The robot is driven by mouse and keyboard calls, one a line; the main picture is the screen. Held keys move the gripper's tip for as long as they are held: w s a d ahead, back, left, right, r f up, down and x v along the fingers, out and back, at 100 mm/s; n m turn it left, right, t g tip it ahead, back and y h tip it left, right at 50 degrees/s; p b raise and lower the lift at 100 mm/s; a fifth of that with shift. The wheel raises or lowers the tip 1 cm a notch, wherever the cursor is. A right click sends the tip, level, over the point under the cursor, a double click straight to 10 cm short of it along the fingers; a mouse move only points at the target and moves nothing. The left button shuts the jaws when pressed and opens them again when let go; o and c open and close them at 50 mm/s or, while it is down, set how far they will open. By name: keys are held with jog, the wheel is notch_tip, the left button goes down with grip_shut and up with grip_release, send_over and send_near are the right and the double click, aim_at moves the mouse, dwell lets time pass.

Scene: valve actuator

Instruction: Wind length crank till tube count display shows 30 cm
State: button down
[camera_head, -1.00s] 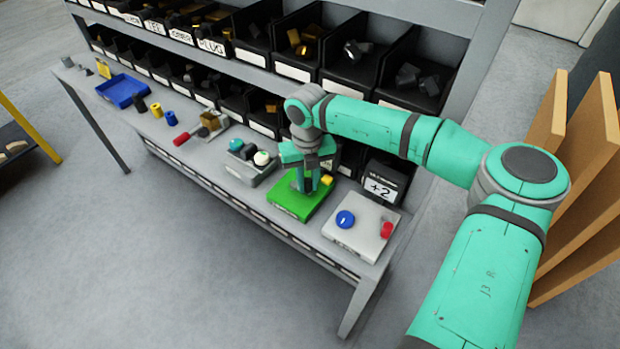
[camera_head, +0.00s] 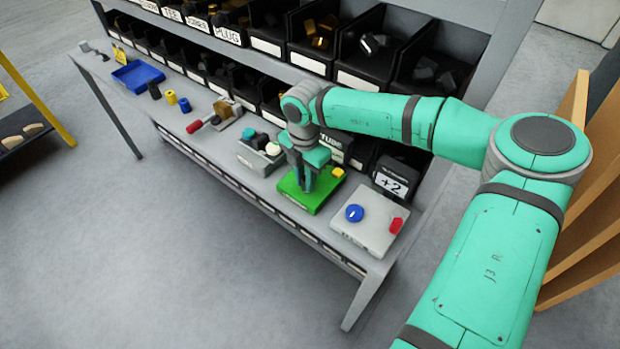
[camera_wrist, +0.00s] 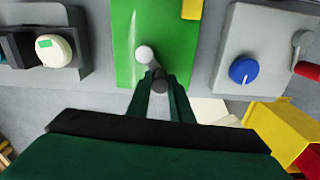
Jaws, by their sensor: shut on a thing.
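The green box (camera_head: 325,191) stands on the bench, with a yellow block (camera_head: 338,172) at its far right corner. My gripper (camera_head: 308,188) points down over the green box. In the wrist view, the fingertips (camera_wrist: 160,82) close around the dark handle (camera_wrist: 159,84) of a small crank. The crank's light grey hub end (camera_wrist: 145,54) shows just beyond them on the green top (camera_wrist: 125,30). A dark display box reading "+2" (camera_head: 392,185) stands behind the grey box to the right. I see no reading in cm.
A grey box with a blue knob (camera_head: 354,213) and red handle (camera_head: 396,226) stands right of the green box. A grey unit with round knobs (camera_head: 258,160) stands to its left. Bins (camera_head: 370,50) rise behind. A blue tray (camera_head: 138,75) lies far left.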

jog(key=m, duration=0.1)
jog(key=a+m, duration=0.1)
jog(key=m, duration=0.2)
jog(key=shift+w+a+r+m, duration=0.1)
jog(key=shift+w+a+m, duration=0.2)
jog(key=shift+a, duration=0.05)
jog(key=shift+w+a+m, duration=0.15)
jog(key=shift+a+m, duration=0.1)
jog(key=shift+m, duration=0.5)
jog(key=shift+w+a+m, duration=0.1)
jog(key=shift+a+m, duration=0.1)
jog(key=shift+m, duration=0.55)
jog(key=c, duration=1.6)
grip_release()
jog(key=shift+d, duration=0.1)
notch_tip(320, 180, up, 11)
jog(key=shift+f, duration=0.15)
